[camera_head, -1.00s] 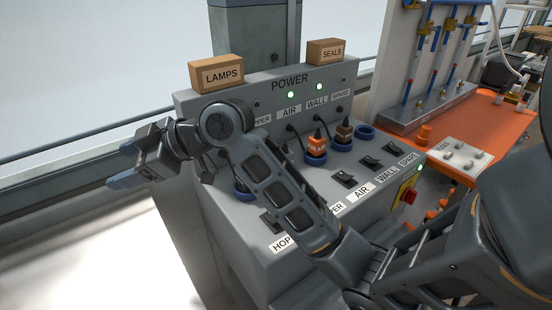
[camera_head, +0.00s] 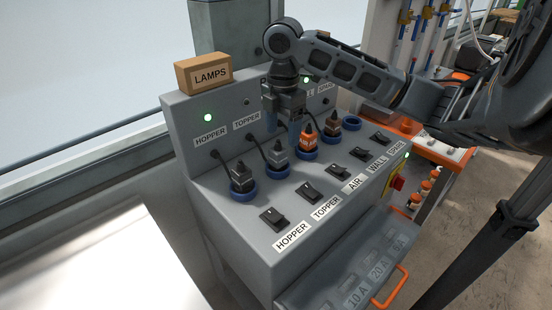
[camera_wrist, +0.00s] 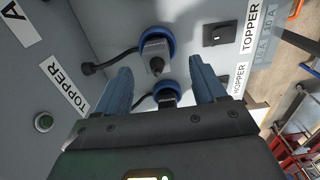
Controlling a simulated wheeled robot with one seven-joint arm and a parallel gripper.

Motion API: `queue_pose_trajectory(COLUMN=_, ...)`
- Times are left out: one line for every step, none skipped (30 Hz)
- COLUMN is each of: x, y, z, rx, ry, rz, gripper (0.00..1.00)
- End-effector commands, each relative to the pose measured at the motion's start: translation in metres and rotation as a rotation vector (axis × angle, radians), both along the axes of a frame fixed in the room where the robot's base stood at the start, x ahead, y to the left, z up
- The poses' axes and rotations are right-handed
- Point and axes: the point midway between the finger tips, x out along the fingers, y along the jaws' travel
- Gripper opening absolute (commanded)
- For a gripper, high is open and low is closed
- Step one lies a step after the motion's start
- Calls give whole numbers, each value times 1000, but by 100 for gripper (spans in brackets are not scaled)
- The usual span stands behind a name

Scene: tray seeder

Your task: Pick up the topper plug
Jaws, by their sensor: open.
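The topper plug (camera_head: 278,157) is grey and stands in a blue ring socket on the sloped panel, its cord running back to the rear wall. In the wrist view the topper plug (camera_wrist: 156,54) shows just beyond my fingertips, roughly centred between them. My gripper (camera_head: 284,134) is open and empty, pointing down above and slightly behind the topper plug, near the orange plug. In the wrist view my gripper (camera_wrist: 160,66) has its two blue-grey fingers spread. I cannot tell the exact height gap.
The grey hopper plug (camera_head: 242,178) is left of it; the orange air plug (camera_head: 308,139) and dark wall plug (camera_head: 332,126) are right. The spare ring (camera_head: 350,121) is empty. Switches line the front, including the topper switch (camera_head: 309,192). The LAMPS box (camera_head: 203,74) sits on top.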

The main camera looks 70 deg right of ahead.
Motion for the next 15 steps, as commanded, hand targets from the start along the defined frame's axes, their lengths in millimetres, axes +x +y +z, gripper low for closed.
queue_pose_trajectory(x=0, y=1, z=-6, rx=1, ry=-1, rz=-1, gripper=70)
queue_pose_trajectory(x=1, y=1, z=-9, rx=1, ry=-1, rz=-1, gripper=70)
queue_pose_trajectory(x=1, y=1, z=-12, rx=1, ry=-1, rz=0, gripper=70)
queue_pose_trajectory(x=1, y=1, z=-15, rx=1, ry=-2, rz=0, gripper=70)
queue_pose_trajectory(x=2, y=1, z=-17, rx=1, ry=-2, rz=0, gripper=70)
queue_pose_trajectory(x=3, y=2, z=-21, rx=1, ry=-2, rz=0, gripper=70)
queue_pose_trajectory(x=4, y=2, z=-24, rx=1, ry=-2, rz=-1, gripper=70)
queue_pose_trajectory(x=5, y=3, z=-28, rx=3, ry=-2, rz=-1, gripper=70)
queue_pose_trajectory(x=6, y=4, z=-33, rx=3, ry=-2, rz=0, gripper=70)
queue_pose_trajectory(x=8, y=5, z=-38, rx=3, ry=-2, rz=0, gripper=70)
queue_pose_trajectory(x=9, y=5, z=-42, rx=2, ry=-2, rz=0, gripper=70)
queue_pose_trajectory(x=9, y=6, z=-48, rx=3, ry=-2, rz=0, gripper=70)
queue_pose_trajectory(x=9, y=5, z=-53, rx=1, ry=-2, rz=-1, gripper=70)
queue_pose_trajectory(x=9, y=5, z=-56, rx=1, ry=-3, rz=-2, gripper=70)
queue_pose_trajectory(x=9, y=5, z=-60, rx=2, ry=-3, rz=-1, gripper=70)
